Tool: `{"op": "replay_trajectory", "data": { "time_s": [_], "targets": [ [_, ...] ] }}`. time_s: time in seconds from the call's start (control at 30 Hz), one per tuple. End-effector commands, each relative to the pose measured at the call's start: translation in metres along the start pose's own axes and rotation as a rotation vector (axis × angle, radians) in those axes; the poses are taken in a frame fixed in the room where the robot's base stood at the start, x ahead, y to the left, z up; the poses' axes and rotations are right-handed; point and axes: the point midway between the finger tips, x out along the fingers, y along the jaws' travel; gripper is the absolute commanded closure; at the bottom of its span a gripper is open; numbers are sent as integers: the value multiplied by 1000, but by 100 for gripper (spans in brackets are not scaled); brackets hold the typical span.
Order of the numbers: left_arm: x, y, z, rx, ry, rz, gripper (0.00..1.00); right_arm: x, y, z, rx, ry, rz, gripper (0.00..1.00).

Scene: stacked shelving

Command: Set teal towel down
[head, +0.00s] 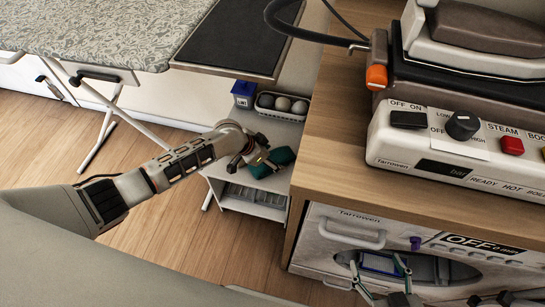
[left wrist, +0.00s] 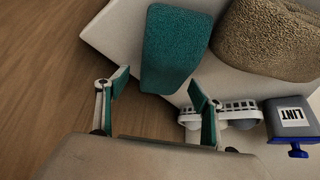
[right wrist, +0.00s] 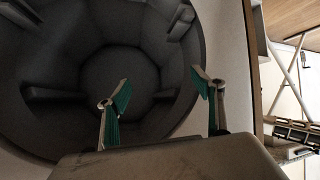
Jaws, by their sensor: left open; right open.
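The teal towel (head: 279,158) lies on the white shelf unit's top (head: 296,130), partly hidden by my left gripper (head: 262,153) in the head view. In the left wrist view the teal towel (left wrist: 175,48) is a folded block just beyond the fingertips of my left gripper (left wrist: 158,90). Those fingers are spread with nothing between them, and the towel appears apart from them. My right gripper (head: 380,268) is open and empty at the washer's round opening. In the right wrist view its fingers (right wrist: 163,92) face the dark, empty-looking drum (right wrist: 110,75).
A tan towel (left wrist: 265,40) sits beside the teal one. A blue lint box (head: 243,92) and a tray of grey balls (head: 283,103) stand on the shelf top. The wooden counter (head: 325,150) with a steam station (head: 450,150) is to the right. An ironing board (head: 100,35) stands behind.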

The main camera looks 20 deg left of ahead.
Motion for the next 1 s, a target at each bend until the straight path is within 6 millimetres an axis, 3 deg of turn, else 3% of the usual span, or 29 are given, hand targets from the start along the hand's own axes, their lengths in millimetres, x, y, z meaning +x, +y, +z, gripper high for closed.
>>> {"op": "replay_trajectory", "data": {
  "time_s": [0.17,0.5,0.7,0.87,1.0],
  "targets": [
    [-37,-4,-7,6,7,-8,33,-4,9,-17,-6,21,16,33],
    [-101,-3,-5,6,5,-6,33,-10,13,-2,3,-21,30,33],
    [-117,-1,-2,1,2,-2,33,-13,9,6,11,-38,25,33],
    [-118,1,0,0,1,0,33,-13,9,6,12,-36,25,33],
    [-110,24,7,-8,28,9,33,-12,9,5,10,-35,24,33]
  ]
}}
